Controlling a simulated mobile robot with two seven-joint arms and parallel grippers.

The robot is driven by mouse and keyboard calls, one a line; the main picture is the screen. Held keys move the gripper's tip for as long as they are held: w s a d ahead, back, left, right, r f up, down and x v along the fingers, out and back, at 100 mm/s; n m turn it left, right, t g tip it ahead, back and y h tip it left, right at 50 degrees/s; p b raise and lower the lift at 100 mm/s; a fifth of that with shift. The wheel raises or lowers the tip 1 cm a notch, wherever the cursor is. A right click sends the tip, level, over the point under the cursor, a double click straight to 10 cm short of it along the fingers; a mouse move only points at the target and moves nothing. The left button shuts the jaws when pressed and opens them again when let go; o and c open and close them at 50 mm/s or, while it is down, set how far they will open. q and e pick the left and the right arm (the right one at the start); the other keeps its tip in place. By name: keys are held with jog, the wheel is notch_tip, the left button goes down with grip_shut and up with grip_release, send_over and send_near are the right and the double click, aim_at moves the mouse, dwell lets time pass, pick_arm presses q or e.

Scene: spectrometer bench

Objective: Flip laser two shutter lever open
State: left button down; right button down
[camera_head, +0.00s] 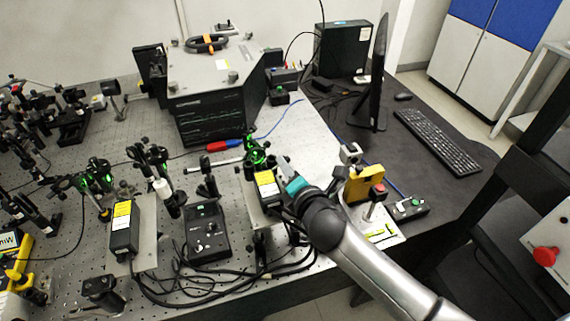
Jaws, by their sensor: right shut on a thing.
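My right gripper (284,196) comes in from the lower right, at the right side of a black laser box with a yellow label (266,184). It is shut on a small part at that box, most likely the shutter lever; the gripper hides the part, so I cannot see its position. A teal piece (296,186) shows at the gripper. A second black laser box with a yellow label (124,226) stands on a metal plate further left. No numbers are readable on the boxes. My left gripper is not in view.
A black control box (205,234) stands between the lasers, with loose cables in front. Optic mounts crowd the left of the perforated bench. A yellow block (364,185) and a small black box with a green button (408,208) stand right of my gripper. A monitor (377,85) stands behind.

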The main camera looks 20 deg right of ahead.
jog(key=shift+d+f+m, duration=0.1)
jog(key=shift+f+m, duration=0.1)
jog(key=shift+m, duration=0.2)
jog(key=c, duration=0.9)
grip_release()
jog(key=shift+s, duration=0.1)
jog(key=v, duration=1.5)
jog(key=shift+d+r, duration=0.1)
jog(key=shift+d, duration=0.1)
